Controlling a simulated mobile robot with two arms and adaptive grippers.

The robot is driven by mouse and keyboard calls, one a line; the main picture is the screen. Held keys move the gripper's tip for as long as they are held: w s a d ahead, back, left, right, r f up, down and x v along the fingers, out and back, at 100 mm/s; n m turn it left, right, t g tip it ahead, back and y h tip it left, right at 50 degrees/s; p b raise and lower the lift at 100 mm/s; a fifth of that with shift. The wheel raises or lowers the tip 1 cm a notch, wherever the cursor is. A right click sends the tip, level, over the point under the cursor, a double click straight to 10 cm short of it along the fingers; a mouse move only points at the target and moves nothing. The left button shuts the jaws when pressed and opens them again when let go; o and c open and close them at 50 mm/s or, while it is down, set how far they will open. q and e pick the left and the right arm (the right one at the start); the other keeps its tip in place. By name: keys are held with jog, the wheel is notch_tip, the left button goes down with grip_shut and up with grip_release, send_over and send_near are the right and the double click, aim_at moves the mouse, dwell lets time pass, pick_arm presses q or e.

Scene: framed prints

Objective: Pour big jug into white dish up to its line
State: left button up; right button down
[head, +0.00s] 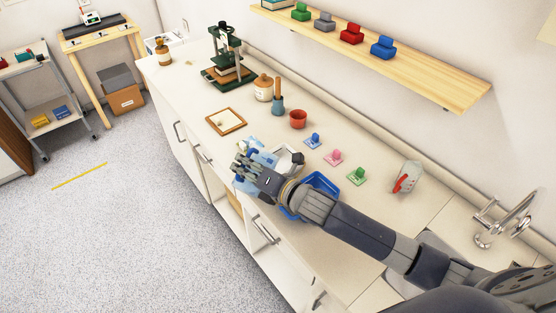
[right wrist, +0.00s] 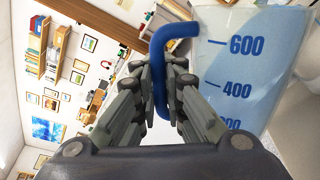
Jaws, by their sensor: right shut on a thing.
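My right gripper (head: 245,170) is shut on the blue handle (right wrist: 168,65) of the big jug (head: 253,144), over the counter's front edge. In the right wrist view the clear jug (right wrist: 245,75) fills the upper right, with blue marks 600 and 400; a lower mark is partly hidden by a finger. My left gripper is out of view.
A blue tray (head: 323,183) lies under my right forearm. A smaller jug with a red handle (head: 406,180) stands right, near the tap (head: 503,220).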

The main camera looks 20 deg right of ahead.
aim_at(248, 155)
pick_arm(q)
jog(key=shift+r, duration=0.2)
pick_arm(e)
jog(key=shift+w+d+r+m, duration=0.3)
jog(key=shift+w+d+m, duration=0.15)
jog(key=shift+m, duration=0.25)
dwell(0.9)
pick_arm(q)
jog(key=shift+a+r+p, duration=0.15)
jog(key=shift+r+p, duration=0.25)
jog(key=shift+p, duration=0.2)
pick_arm(e)
jog(key=shift+w+d+r+m+g+y, duration=0.3)
jog(key=shift+w+d+r+m, duration=0.1)
jog(key=shift+d+r+m, duration=0.3)
dwell(1.6)
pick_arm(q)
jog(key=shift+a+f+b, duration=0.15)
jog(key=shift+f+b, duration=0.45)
pick_arm(e)
jog(key=shift+w+d+m, duration=0.7)
jog(key=shift+w+d, duration=0.2)
jog(key=shift+d, duration=0.1)
dwell(1.0)
